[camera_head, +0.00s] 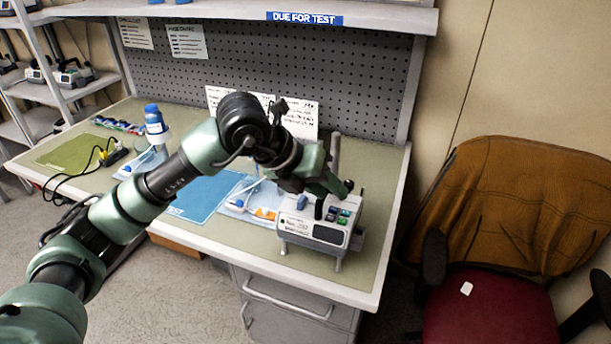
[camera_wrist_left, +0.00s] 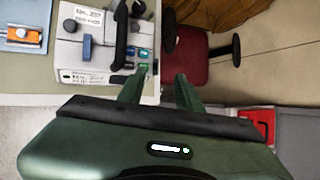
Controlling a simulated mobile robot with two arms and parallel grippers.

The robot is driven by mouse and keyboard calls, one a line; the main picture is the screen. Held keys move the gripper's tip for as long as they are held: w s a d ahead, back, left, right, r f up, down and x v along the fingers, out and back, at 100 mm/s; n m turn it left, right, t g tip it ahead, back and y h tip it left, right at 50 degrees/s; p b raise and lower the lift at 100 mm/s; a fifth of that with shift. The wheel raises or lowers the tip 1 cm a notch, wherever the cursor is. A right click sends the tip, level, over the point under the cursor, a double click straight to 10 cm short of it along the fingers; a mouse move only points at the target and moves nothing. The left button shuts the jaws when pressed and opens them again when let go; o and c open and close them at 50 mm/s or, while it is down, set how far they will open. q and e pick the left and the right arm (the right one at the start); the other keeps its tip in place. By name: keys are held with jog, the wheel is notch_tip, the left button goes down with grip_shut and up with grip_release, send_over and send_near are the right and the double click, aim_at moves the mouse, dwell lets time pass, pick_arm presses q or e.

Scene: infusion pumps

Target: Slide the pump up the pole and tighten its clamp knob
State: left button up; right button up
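The white infusion pump (camera_head: 297,229) stands at the bench's front right corner, with a dark display, coloured buttons and a blue knob (camera_head: 301,202). A grey pole (camera_head: 335,150) rises behind it, its lower part hidden by my arm and the pump. My left gripper (camera_head: 338,184) is over the pump's upper right. The left wrist view shows its two green fingers (camera_wrist_left: 159,90) apart and empty, beside the pump (camera_wrist_left: 70,52). I cannot tell which part is the clamp knob. My right gripper is out of view.
The bench (camera_head: 375,240) also holds a blue mat (camera_head: 200,198), a tray with an orange item (camera_head: 265,213), and a blue-capped bottle (camera_head: 154,120). A pegboard (camera_head: 350,85) stands behind. A chair (camera_head: 490,305) with a brown jacket is at right.

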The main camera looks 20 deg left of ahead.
pick_arm(q)
jog(key=w+a+n+y, duration=0.1)
jog(key=a+y, duration=0.2)
jog(key=a, duration=0.2)
jog(key=shift+w+r+b+x, duration=0.15)
jog(key=shift+b+x, duration=0.7)
jog(key=shift+x, duration=0.7)
jog(key=shift+w+r+b+x, duration=0.15)
jog(key=shift+b+x, duration=0.7)
jog(key=shift+x, duration=0.65)
jog(key=shift+w+b+x, duration=0.15)
jog(key=shift+b+x, duration=0.7)
jog(key=shift+x, duration=0.7)
jog(key=shift+d, duration=0.15)
grip_shut()
